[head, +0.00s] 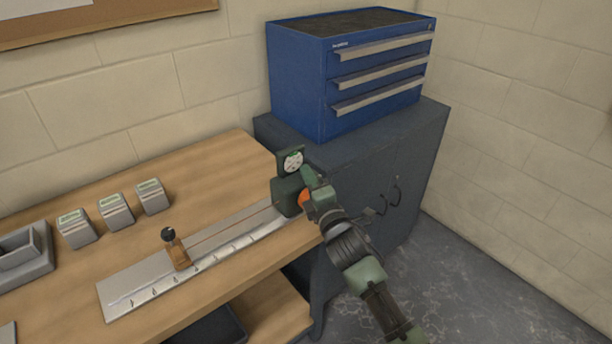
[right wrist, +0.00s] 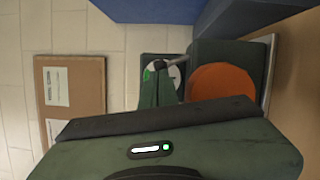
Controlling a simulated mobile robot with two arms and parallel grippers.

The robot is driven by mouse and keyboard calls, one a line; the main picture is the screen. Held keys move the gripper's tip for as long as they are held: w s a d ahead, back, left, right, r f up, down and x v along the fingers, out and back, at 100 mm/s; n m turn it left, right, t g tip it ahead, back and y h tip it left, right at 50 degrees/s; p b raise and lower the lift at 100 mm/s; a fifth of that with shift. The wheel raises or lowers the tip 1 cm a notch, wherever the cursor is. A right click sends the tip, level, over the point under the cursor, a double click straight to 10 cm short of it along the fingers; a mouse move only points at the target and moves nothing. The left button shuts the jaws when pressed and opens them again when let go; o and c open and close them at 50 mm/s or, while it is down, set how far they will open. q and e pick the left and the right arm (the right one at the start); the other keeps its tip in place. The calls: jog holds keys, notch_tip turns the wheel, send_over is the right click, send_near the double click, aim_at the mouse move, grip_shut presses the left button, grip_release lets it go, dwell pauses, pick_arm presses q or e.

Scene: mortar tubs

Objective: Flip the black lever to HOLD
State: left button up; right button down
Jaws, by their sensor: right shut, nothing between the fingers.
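A dark green box (head: 287,193) stands at the right end of a metal rail. An upright plate with a round white dial (head: 292,161) is behind it. In the right wrist view the dial (right wrist: 151,76) has a green part, and a short dark lever (right wrist: 177,62) crosses its face, slanting slightly. I cannot read any HOLD marking. My right gripper (head: 306,174) is shut and empty beside the dial. Its fingers (right wrist: 168,82) show in the right wrist view close to the lever, covering part of the dial; I cannot tell whether they touch. My left gripper is not in view.
An orange disc (right wrist: 224,91) is on the box's side, close to my gripper. The metal rail (head: 125,293) carries a brass slider (head: 179,254) with a black knob. Several grey blocks (head: 116,212) stand on the bench. A blue drawer chest (head: 300,85) sits on a grey cabinet (head: 400,150).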

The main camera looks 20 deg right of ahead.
jog(key=shift+d+r+m+p, duration=0.15)
jog(key=shift+r+m+p, duration=0.25)
jog(key=shift+p, duration=0.2)
jog(key=m+p, duration=0.1)
jog(key=p, duration=0.1)
jog(key=d+m+g+p, duration=0.1)
jog(key=m, duration=0.1)
jog(key=w+d+m+p, duration=0.1)
jog(key=p, duration=0.1)
jog(key=shift+r+m+g+p, duration=0.3)
jog(key=shift+g, duration=0.1)
